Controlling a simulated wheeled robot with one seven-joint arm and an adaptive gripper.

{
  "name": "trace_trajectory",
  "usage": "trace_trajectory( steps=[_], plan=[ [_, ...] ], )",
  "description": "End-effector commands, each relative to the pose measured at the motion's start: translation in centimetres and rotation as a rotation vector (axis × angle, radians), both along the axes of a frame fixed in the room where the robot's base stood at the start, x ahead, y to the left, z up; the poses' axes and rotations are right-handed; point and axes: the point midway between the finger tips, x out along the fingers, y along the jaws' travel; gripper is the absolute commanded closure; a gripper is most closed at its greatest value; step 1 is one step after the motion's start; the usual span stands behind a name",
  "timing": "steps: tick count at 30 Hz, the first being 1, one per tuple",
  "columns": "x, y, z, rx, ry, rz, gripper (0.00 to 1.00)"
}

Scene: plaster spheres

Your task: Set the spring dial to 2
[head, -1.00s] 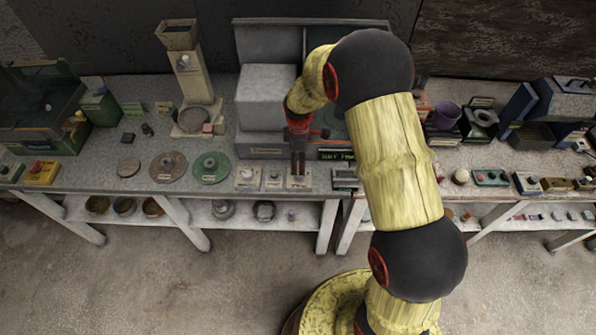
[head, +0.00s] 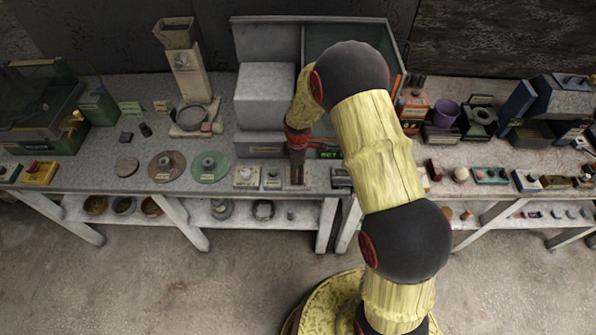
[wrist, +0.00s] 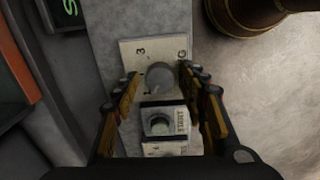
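The spring dial (wrist: 160,76) is a round grey knob on a pale plate (wrist: 130,52). A "3" is legible at the plate's upper left and a letter "G" at its right edge. Where the knob points is not clear to me. My gripper (wrist: 160,80) is open, with one finger at the left and one at the right of the knob. I cannot tell whether either finger touches it. In the head view, my gripper (head: 297,178) is down over the dial's plate at the bench's front edge and hides the knob.
In the head view, a grey machine (head: 264,97) with a green-lettered display stands behind. Grinding discs (head: 210,167) lie to the left.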

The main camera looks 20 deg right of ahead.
Motion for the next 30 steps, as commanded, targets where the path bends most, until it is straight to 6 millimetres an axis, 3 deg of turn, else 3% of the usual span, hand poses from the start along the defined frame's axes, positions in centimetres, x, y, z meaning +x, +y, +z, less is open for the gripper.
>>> trace_trajectory(
  steps=[20,30],
  plan=[
    [0.01,0.01,0.03,0.0,0.0,0.0,0.97],
    [0.03,0.01,0.01,0.0,-0.001,-0.045,0.98]
  ],
)
